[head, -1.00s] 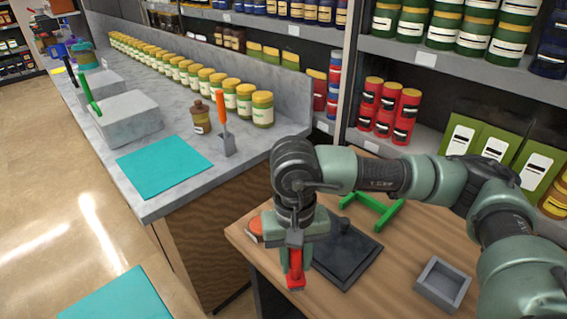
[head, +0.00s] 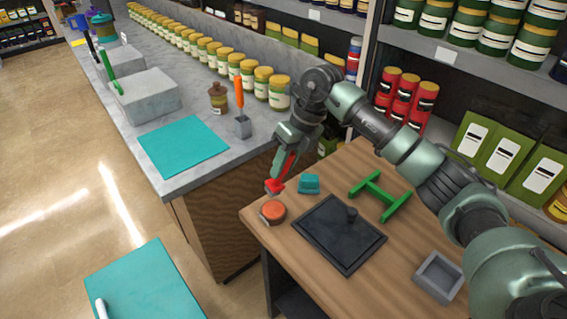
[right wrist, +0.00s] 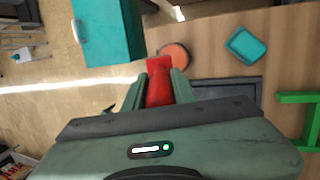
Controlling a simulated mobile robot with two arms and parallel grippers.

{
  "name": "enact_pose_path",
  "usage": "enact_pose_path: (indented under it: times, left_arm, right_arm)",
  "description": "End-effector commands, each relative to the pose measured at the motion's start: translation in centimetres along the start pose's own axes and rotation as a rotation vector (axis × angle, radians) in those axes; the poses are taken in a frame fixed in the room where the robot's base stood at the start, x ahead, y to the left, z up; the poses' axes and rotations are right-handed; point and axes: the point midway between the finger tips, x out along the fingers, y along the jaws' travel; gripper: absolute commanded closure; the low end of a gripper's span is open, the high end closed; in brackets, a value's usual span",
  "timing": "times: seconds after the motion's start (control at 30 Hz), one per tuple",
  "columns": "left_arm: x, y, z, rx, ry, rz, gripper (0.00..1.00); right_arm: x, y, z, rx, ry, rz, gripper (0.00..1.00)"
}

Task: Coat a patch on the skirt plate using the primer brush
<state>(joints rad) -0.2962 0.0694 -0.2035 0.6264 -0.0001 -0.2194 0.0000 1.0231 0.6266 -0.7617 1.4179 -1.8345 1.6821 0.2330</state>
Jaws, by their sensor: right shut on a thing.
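My right gripper (head: 288,160) is shut on the red primer brush (head: 275,186). The brush is tilted, its head down and to the left, close to an orange round tin (head: 272,211) at the table's left corner. I cannot tell whether they touch. In the right wrist view the red brush (right wrist: 158,88) sits between the fingers, its head just beside the orange tin (right wrist: 175,54). The dark flat plate with a small knob (head: 335,240), apparently the skirt plate, lies on the wooden table, right of the brush. My left gripper is not in view.
On the wooden table (head: 420,225) are a teal block (head: 309,184), a green stand (head: 380,196) and a grey open box (head: 438,277). The grey counter (head: 205,115) holds a teal mat (head: 183,146), several jars and an orange-handled tool in a cup. Stocked shelves stand behind.

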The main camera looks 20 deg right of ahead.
Motion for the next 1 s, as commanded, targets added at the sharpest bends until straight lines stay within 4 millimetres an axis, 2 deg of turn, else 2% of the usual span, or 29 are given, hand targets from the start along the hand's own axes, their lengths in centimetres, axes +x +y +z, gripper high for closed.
enact_pose_path:
  times: [0.6, 1.0]
  left_arm:
    - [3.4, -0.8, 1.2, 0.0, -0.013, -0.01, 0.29]
    - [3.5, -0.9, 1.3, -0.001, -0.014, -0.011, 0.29]
  right_arm:
    - [5.2, -1.6, -0.9, -0.005, 0.0, 0.0, 1.0]
    - [5.5, -1.7, -1.0, -0.005, 0.0, -0.001, 1.0]
